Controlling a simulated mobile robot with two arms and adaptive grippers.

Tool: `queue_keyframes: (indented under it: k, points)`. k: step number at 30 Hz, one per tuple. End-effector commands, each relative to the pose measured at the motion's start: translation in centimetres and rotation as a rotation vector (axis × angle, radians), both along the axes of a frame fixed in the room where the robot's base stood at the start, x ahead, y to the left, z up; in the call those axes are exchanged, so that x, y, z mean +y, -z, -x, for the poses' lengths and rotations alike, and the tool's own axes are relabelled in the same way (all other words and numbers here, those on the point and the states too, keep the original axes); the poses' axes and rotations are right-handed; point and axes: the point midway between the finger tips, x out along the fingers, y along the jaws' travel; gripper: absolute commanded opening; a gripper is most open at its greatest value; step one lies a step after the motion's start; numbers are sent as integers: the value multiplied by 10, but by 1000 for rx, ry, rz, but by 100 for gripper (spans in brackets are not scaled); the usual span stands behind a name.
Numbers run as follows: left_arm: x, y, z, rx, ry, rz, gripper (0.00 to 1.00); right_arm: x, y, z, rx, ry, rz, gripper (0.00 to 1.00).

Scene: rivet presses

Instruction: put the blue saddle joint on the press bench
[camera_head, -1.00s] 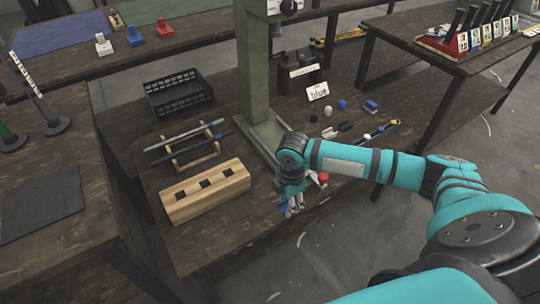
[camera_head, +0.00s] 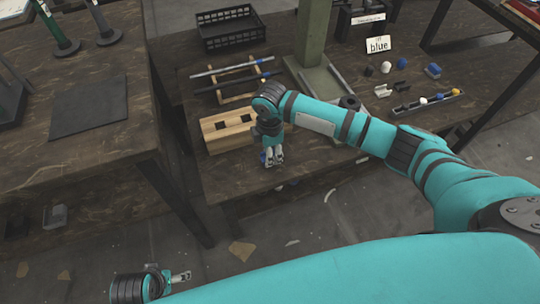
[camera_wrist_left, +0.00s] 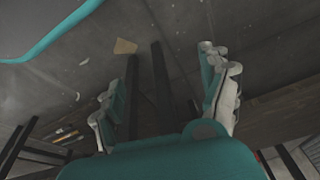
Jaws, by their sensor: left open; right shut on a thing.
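My right gripper (camera_head: 273,157) is shut on a small blue piece, the blue saddle joint (camera_head: 263,157), which is mostly hidden by the fingers. It is over the front part of the dark bench (camera_head: 235,181), close to the right end of the wooden block; the height above the bench is unclear. A green press column (camera_head: 313,35) stands on this bench. My left gripper (camera_head: 181,277) is low at the lower left, away from the benches. The left wrist view shows its fingers (camera_wrist_left: 168,85) spread and empty above the floor.
The wooden block with square holes (camera_head: 226,132), a rod rack (camera_head: 237,82) and a black crate (camera_head: 229,27) are on the bench. A "blue" card (camera_head: 378,46) and small parts lie right. Another bench with a dark mat (camera_head: 90,105) is left; a floor gap separates them.

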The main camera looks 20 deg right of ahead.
Motion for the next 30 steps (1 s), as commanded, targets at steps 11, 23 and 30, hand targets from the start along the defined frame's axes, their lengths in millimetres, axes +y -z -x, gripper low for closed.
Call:
queue_keyframes:
  k: [11, 23, 30]
  points:
    - [0, -16, 0, -7, -1, 1, 78, 0, 13, -1, -3, 0, -2, 12]
    - [0, -15, 0, -7, -1, 1, 78, 0, 15, -1, -3, 0, -2, 57]
    - [0, -15, 0, -7, -1, 1, 78, 0, 13, -1, -4, -1, -2, 57]
